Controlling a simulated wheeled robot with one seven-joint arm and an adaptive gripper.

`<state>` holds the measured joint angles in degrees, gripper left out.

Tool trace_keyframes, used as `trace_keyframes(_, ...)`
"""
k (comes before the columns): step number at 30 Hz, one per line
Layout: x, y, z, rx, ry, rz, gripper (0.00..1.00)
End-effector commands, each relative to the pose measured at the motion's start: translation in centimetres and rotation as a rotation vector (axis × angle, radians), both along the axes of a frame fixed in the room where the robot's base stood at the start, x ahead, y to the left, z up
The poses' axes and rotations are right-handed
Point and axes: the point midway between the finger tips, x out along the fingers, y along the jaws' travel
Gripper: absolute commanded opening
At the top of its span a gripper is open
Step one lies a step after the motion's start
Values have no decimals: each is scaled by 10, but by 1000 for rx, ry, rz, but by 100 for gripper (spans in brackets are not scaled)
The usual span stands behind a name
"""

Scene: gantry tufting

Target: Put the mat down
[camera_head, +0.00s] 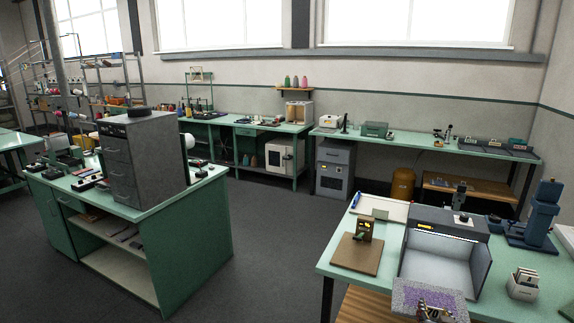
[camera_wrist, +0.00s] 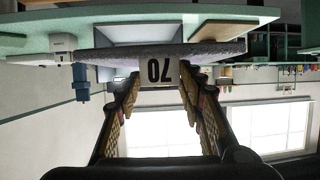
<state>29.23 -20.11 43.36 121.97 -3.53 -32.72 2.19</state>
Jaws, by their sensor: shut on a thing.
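The mat (camera_head: 425,292) is a speckled purple-grey slab at the bottom of the head view, in front of the open grey booth (camera_head: 438,262). In the upside-down wrist view the mat (camera_wrist: 205,50) shows nearly edge-on, with a pale tag (camera_wrist: 159,70) bearing a black number that looks like 70. My gripper (camera_head: 432,313) is at the mat's near edge, mostly cut off by the frame. In the wrist view my gripper (camera_wrist: 160,82) has its yellowish ribbed fingers on either side of the tag, shut on the mat's tagged edge. I cannot tell whether the mat touches the booth or table.
The booth stands on a green table (camera_head: 540,275). A brown board with a small device (camera_head: 361,248) is left of it. A white card holder (camera_head: 523,285) and a blue press (camera_head: 540,215) are at right. A green bench with grey drawers (camera_head: 145,160) stands left, with open floor between.

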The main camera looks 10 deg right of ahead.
Motion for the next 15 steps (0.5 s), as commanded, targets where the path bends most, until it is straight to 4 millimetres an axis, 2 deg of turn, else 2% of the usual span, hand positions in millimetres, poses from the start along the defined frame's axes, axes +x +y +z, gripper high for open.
trace_keyframes(5, 18, 37, -32, 2, 4, 67, 8)
trace_keyframes(8, 27, 68, -58, 3, 7, 121, 8)
trace_keyframes(15, 33, 164, -138, 3, 8, 281, 8)
